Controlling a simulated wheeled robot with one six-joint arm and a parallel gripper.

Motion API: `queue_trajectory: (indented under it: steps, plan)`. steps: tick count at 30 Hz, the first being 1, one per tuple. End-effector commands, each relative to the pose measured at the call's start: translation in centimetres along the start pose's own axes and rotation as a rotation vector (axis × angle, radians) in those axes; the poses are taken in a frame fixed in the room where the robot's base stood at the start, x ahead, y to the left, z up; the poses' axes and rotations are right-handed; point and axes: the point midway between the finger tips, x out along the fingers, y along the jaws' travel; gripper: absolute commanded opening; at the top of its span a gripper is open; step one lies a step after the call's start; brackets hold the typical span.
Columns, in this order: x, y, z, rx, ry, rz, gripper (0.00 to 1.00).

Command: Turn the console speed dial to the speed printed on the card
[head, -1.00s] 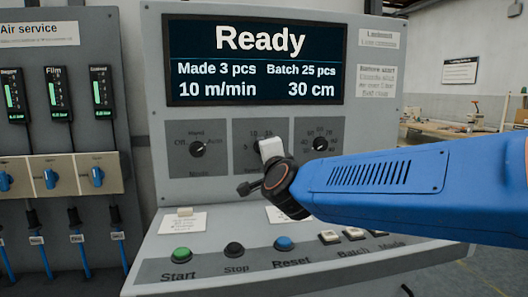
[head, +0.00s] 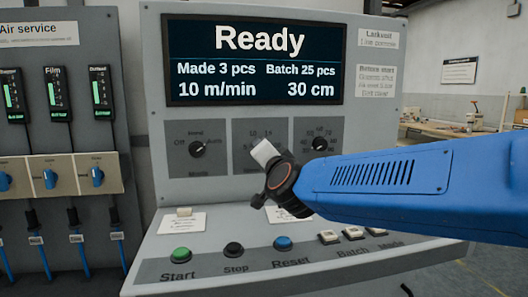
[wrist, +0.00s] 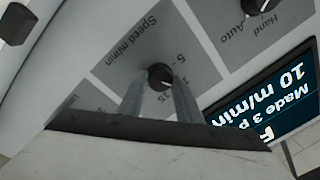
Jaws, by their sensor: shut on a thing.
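In the head view my gripper (head: 262,152) covers the dial on the middle plate (head: 247,130). The console screen (head: 258,60) reads "Ready", 10 m/min and 30 cm. A white card (head: 182,222) lies on the console ledge; its print is too small to read, and I cannot tell whether it gives the speed.
A mode dial (head: 197,149) sits left of my gripper and another dial (head: 319,144) right of it. Green start (head: 181,254), black stop (head: 233,249) and blue reset (head: 283,243) buttons line the ledge below. An air service panel (head: 60,140) stands at left.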

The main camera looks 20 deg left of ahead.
Motion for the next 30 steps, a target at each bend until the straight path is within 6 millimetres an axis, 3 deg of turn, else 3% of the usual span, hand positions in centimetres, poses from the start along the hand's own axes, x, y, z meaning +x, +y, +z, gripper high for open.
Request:
queue_trajectory:
  steps: [8, 9, 11, 12, 23, 30]
  plan:
    - [0.0, 0.1, 0.2, 0.000, -0.004, 0.002, 0.09]
    - [0.0, 0.1, 0.2, 0.000, -0.004, 0.002, 0.34]
    - [0.0, 0.1, 0.2, 0.000, -0.004, 0.002, 0.48]
    - [0.0, 0.1, 0.2, 0.000, -0.004, 0.002, 0.50]
    - [-0.4, 0.0, 0.1, 0.001, -0.002, 0.000, 0.50]
    - [-3.6, -0.1, 0.1, 0.001, -0.003, -0.001, 0.50]
